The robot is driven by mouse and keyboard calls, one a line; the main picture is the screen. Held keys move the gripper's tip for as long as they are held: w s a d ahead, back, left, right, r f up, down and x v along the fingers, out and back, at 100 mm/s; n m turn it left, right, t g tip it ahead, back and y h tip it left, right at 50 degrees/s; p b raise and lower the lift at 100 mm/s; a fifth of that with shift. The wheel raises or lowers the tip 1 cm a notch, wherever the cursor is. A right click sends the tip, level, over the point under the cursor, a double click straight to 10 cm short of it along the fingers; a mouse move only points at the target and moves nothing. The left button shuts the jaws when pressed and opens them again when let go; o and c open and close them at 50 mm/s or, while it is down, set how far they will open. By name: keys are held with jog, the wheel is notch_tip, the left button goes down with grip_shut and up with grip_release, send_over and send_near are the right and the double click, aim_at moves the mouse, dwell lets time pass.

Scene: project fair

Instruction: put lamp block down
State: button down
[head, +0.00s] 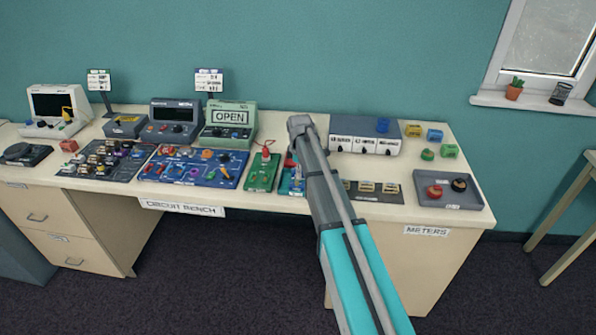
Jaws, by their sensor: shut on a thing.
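My arm reaches from the bottom right up over the bench (255,118). My gripper (292,151) is mostly hidden behind my own forearm, and only a small dark part shows at its left edge. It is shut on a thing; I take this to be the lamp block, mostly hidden. A small red spot shows just below the dark part, but I cannot tell whether it belongs to the block. A blue board (290,186) lies below, partly covered by my arm. I cannot tell whether the held thing touches it.
A green board (262,172) with a red-topped part and a large blue board (197,167) lie left of my arm. A grey meter box (365,135), small coloured blocks (449,151) and a grey tray (447,199) with two knobs are right. Small bare patches surround the blocks.

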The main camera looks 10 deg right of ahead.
jog(key=shift+f, duration=0.25)
jog(key=shift+c, duration=1.7)
grip_release()
jog(key=shift+w, duration=0.15)
jog(key=shift+r, duration=0.1)
notch_tip(320, 180, up, 13)
jog(key=p, duration=1.3)
jog(key=shift+s, duration=0.2)
